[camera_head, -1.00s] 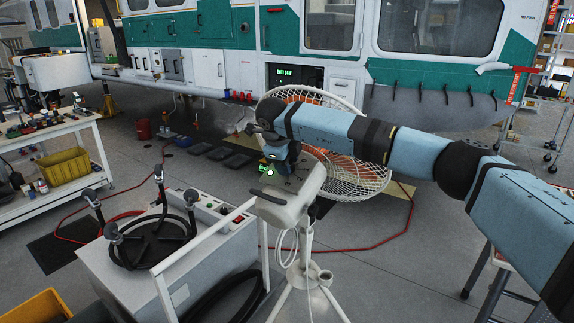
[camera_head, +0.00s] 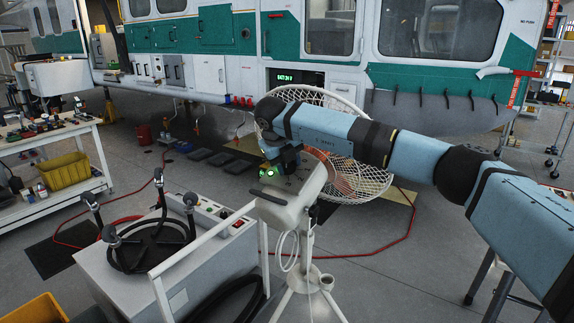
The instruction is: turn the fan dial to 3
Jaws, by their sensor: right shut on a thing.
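The fan (camera_head: 345,188) has a round white wire cage and stands on a white pole with a tripod base. Its light grey motor housing (camera_head: 290,206) faces me, tilted. My right arm reaches in from the right, and my right gripper (camera_head: 276,172) points down at the top of the housing. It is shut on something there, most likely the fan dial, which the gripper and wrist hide. The dial's number marks cannot be read. Green lights glow at the gripper. My left gripper is not in view.
A white cart (camera_head: 190,262) with black hoses and a push handle stands left of the fan. A helicopter (camera_head: 330,40) fills the back. A workbench (camera_head: 60,130) with a yellow bin (camera_head: 64,170) is at left. A red hose (camera_head: 385,250) lies on the floor.

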